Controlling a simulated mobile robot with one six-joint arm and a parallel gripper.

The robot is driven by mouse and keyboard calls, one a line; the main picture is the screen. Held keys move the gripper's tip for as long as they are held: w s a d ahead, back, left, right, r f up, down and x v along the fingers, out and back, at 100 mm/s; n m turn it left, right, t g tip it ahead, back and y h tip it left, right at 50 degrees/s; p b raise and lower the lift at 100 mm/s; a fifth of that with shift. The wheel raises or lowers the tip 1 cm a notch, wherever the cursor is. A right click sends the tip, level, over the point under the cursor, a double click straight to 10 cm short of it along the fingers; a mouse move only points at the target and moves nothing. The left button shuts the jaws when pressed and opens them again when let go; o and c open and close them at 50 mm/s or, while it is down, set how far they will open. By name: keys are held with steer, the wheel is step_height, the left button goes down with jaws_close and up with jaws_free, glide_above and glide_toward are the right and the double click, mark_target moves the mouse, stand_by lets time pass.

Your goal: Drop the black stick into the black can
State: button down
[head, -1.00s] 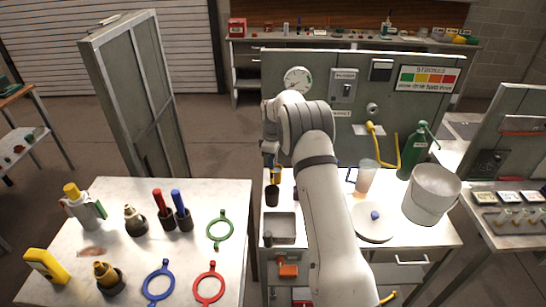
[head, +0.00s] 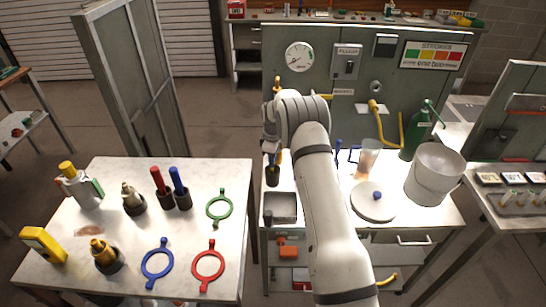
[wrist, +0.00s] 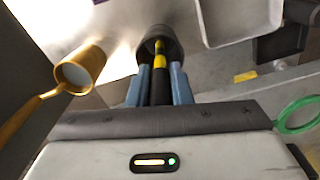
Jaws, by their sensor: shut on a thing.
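The black can (head: 272,177) stands at the left edge of the right-hand white workbench, behind a grey tray. In the wrist view it is a dark round can (wrist: 174,34) straight ahead of my fingers. My gripper (wrist: 160,78) is shut on the black stick (wrist: 160,88), which has a yellow band. The stick's far end overlaps the can's mouth; how deep it reaches is unclear. In the head view my gripper (head: 271,152) is just above the can, and its fingers and the stick are hard to make out.
A gold cup with a handle (wrist: 80,72) is left of the can in the wrist view. The grey tray (head: 281,218) lies close in front of the can. A white bucket (head: 434,178) and a round lid (head: 372,207) stand farther right. The left table (head: 110,230) holds tools and rings.

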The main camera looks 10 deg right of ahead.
steer(key=c, duration=1.2)
jaws_free()
steer(key=shift+c, duration=0.2)
steer(key=shift+f+b, duration=0.15)
steer(key=shift+b, duration=0.3)
